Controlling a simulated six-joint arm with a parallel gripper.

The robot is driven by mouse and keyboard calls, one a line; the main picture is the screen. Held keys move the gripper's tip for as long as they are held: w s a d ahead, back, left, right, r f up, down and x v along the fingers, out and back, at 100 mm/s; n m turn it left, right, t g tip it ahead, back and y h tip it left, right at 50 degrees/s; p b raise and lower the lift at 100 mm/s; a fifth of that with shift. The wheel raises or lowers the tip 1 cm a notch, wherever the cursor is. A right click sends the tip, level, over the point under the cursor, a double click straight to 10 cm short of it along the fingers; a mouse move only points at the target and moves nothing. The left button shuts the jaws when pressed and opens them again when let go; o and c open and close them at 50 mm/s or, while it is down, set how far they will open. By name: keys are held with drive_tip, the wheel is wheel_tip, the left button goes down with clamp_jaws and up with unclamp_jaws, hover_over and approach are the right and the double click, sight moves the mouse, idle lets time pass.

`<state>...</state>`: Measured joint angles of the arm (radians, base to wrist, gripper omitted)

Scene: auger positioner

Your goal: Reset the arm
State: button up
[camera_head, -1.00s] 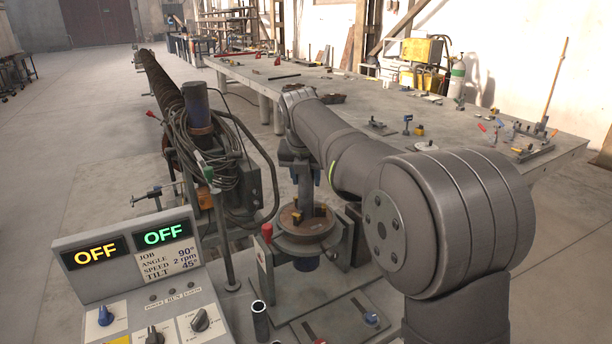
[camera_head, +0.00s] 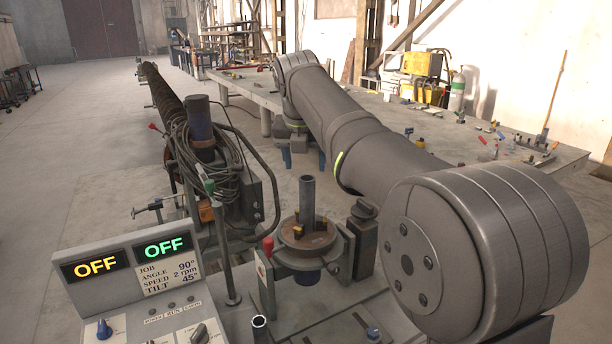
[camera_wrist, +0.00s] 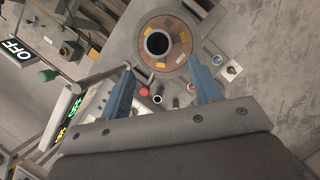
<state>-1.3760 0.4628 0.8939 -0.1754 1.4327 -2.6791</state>
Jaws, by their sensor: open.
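My gripper (camera_head: 304,160) is open and empty; its two blue fingers also show spread apart in the wrist view (camera_wrist: 161,66). A grey upright pipe (camera_head: 307,203) stands in the round positioner table (camera_head: 322,240), within its brownish ring. In the wrist view the pipe's dark round end (camera_wrist: 157,43) sits inside the ring (camera_wrist: 179,58), beyond my fingertips, and I see no contact. The control panel (camera_head: 100,246) at lower left reads OFF in yellow and OFF in green, with a label of 90°, 2 rpm and 45°.
A long auger (camera_head: 161,93) and a stand with coiled cables (camera_head: 225,160) are left of the positioner. A short tube (camera_head: 259,327) stands in front. A long workbench (camera_head: 243,84) with small tools runs behind my arm.

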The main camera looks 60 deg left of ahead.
sight(307, 178)
drive_tip(key=shift+v, duration=0.9)
drive_tip(key=shift+f, duration=0.1)
drive_tip(key=x, duration=1.2)
drive_tip(key=shift+r, duration=1.8)
